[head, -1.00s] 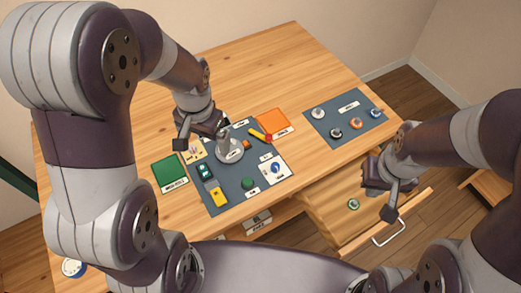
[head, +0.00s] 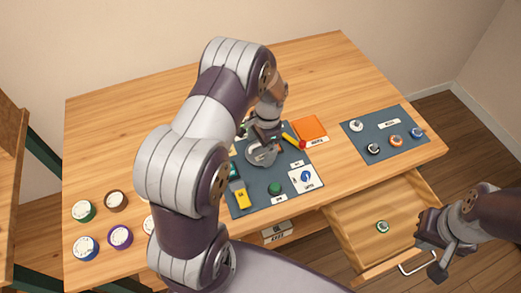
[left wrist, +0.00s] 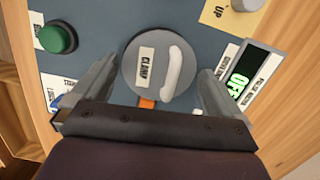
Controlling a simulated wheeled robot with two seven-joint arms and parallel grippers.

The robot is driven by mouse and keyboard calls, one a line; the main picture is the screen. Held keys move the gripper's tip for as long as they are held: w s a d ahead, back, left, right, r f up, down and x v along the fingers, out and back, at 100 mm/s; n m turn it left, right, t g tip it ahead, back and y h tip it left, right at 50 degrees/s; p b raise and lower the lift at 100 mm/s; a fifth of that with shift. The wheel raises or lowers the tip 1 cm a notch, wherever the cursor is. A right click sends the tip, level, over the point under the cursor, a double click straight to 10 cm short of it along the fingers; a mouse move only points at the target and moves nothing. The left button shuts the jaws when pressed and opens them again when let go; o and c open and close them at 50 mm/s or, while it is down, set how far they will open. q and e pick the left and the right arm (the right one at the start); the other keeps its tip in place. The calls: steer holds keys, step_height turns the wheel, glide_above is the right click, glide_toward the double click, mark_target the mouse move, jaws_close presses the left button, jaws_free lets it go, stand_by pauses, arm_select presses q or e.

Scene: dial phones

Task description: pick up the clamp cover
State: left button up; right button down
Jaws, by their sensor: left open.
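The clamp cover (left wrist: 150,62) is a round grey disc with a "CLAMP" label and a white bar handle, lying on the dark panel in the left wrist view. In the head view, the clamp cover (head: 262,155) is partly hidden by my left arm. My left gripper (left wrist: 160,78) is open, with one finger on each side of the cover and nothing between them gripped. In the head view, my left gripper (head: 265,132) is just over the cover's far side. My right gripper (head: 432,232) hangs beside the drawer; its fingers are not clear.
A second dark mat (head: 390,128) with several dials lies right. An open drawer (head: 350,225) holds a small dial. Several dials stand front left.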

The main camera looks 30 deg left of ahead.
arm_select(q)
steer(key=shift+f, duration=0.4)
steer(key=c, duration=0.7)
steer(key=shift+r, duration=0.1)
